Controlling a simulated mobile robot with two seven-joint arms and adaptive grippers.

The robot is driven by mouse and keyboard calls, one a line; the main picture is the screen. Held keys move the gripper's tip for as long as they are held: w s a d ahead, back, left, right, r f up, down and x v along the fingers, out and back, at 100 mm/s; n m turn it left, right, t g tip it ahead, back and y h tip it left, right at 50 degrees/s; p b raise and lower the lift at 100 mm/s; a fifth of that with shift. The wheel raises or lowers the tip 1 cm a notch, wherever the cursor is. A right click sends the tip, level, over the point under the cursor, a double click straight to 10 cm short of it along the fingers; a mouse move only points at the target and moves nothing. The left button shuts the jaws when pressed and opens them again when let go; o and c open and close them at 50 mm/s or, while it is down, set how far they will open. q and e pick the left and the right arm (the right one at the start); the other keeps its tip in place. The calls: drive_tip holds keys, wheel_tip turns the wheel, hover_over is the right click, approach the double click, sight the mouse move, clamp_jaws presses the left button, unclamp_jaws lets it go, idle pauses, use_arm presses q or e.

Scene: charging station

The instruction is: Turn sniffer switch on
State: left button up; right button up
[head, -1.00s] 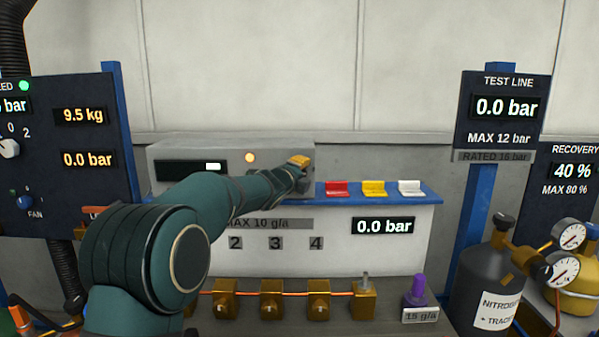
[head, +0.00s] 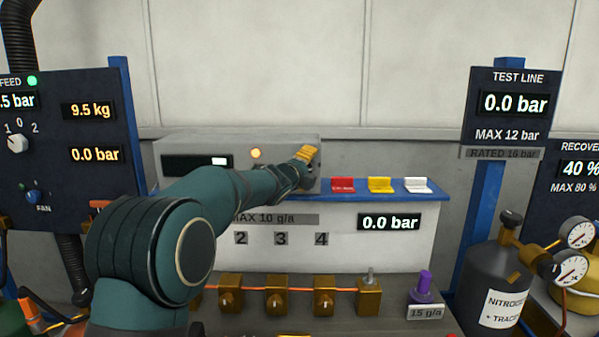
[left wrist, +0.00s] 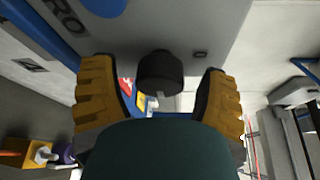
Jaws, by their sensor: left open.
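The grey box (head: 240,145) on the blue-edged shelf has a dark display with a white lit patch and a glowing amber lamp (head: 256,154). My left gripper (head: 307,154), with yellow finger pads, is at the right end of its front. In the left wrist view, my left gripper (left wrist: 160,85) is open. A black round knob (left wrist: 160,72) on the grey panel shows between its two fingers, with a gap visible on each side. Whether this knob is the sniffer switch I cannot read. In the head view my gripper hides it. My right gripper is not in view.
Red (head: 343,184), yellow (head: 379,184) and white (head: 416,185) clips sit on the shelf, right of the gripper. Several brass valves (head: 277,294) stand lower in front. A dark panel (head: 70,150) is left; a nitrogen cylinder (head: 495,280) is right.

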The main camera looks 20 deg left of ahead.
use_arm(q)
drive_tip(key=s+a+r, duration=0.1)
drive_tip(key=s, duration=1)
drive_tip(key=shift+s+r, duration=0.15)
drive_tip(key=shift+s, duration=0.15)
drive_tip(key=shift+a, duration=0.1)
